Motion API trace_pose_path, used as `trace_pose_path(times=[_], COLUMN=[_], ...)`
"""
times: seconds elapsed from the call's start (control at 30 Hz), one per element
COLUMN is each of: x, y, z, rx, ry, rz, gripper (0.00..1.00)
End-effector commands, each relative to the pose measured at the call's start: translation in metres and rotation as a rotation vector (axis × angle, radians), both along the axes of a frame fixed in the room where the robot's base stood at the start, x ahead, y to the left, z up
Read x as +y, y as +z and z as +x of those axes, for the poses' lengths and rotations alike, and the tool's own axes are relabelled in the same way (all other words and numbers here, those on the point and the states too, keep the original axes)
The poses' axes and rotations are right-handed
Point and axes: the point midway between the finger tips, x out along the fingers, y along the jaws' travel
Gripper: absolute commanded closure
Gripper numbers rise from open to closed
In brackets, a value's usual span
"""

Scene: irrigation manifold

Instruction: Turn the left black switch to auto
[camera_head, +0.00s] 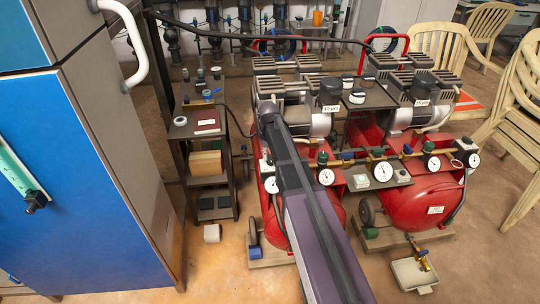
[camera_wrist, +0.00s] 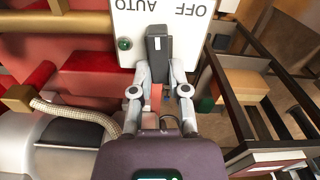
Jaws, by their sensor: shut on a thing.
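In the wrist view, a black switch (camera_wrist: 158,46) with a small white mark stands on a white panel (camera_wrist: 203,32). The printed words AUTO and OFF appear upside down at the top, AUTO to the left and OFF to the right. My gripper (camera_wrist: 158,70) has one finger on each side of the switch and is shut on it. The switch lies roughly along the picture's vertical, between the two words. I cannot tell exactly which setting it points to. In the camera_head view my arm reaches the left red compressor (camera_head: 274,205) and hides the switch and my gripper.
A green round light (camera_wrist: 124,43) sits left of the switch. A ribbed hose (camera_wrist: 70,109) and brass fitting (camera_wrist: 18,98) lie farther left. A dark shelf frame (camera_wrist: 262,72) stands at right. In the camera_head view, gauges (camera_head: 326,176) and a second red compressor (camera_head: 425,205) stand right of my arm.

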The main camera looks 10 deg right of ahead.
Motion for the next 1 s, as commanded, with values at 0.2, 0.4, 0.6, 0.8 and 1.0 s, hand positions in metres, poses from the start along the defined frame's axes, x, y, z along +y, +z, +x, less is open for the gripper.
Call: trace_pose_path(times=[0.2,0.4,0.6,0.8,1.0], x=[0.0023,0.0040,0.0048,0.0049,0.0050], y=[-0.0004,-0.0005,-0.0005,-0.0005,-0.0005], z=[-0.0025,-0.0033,-0.0038,-0.0041,-0.0042], rx=[0.004,0.004,0.005,0.005,0.006], ry=[0.190,0.319,0.389,0.410,0.411], rz=[0.000,-0.001,-0.001,0.000,0.000], gripper=[1.00,1.00,1.00,1.00,1.00])
